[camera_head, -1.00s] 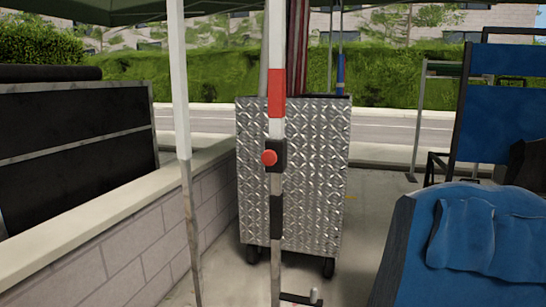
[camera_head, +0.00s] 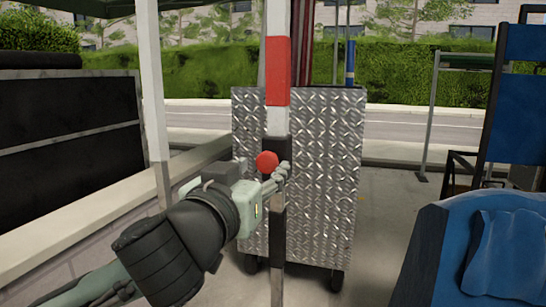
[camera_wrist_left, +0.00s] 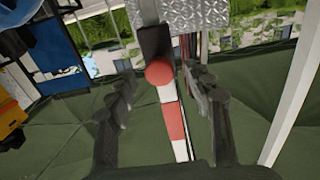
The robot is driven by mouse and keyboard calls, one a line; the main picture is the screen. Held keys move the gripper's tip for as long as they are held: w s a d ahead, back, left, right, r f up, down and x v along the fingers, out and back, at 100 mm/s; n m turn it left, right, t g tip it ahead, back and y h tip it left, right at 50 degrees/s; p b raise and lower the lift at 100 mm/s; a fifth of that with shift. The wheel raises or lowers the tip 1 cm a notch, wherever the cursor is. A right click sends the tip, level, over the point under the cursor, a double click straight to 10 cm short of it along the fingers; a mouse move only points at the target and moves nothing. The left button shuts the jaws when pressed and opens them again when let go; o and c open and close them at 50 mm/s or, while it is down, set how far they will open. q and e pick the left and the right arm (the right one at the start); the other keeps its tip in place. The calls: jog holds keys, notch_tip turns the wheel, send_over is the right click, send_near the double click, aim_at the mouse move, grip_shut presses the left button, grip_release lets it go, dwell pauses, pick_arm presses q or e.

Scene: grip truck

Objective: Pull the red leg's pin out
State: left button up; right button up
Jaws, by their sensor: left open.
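The red-banded white leg (camera_head: 279,75) stands upright in the middle of the head view. Its pin has a round red knob (camera_head: 266,162) on a black collar (camera_head: 275,146). My left gripper (camera_head: 280,178) reaches in from the left, with its fingers just below and right of the knob in the picture. In the left wrist view the gripper (camera_wrist_left: 160,90) is open, with the red knob (camera_wrist_left: 159,72) between its spread fingers and apparently untouched. The leg's red band (camera_wrist_left: 175,121) also shows there. The pin's shaft is hidden. My right gripper is not in view.
A metal diamond-plate cart (camera_head: 325,180) on wheels stands behind the leg. Another white pole (camera_head: 152,90) and a low block wall (camera_head: 110,215) are at left. A blue covered seat (camera_head: 480,250) is at right. Open floor (camera_head: 380,210) lies between cart and seat.

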pick_arm(q)
jog(key=x, duration=0.6)
jog(key=shift+w+d+r+p, duration=0.1)
jog(key=shift+w+p, duration=0.15)
jog(key=shift+p, duration=0.05)
jog(key=shift+w+d, duration=0.15)
jog(key=shift+w, duration=0.35)
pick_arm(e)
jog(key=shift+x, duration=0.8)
pick_arm(q)
jog(key=shift+c, duration=0.2)
jog(key=c, duration=0.5)
grip_shut()
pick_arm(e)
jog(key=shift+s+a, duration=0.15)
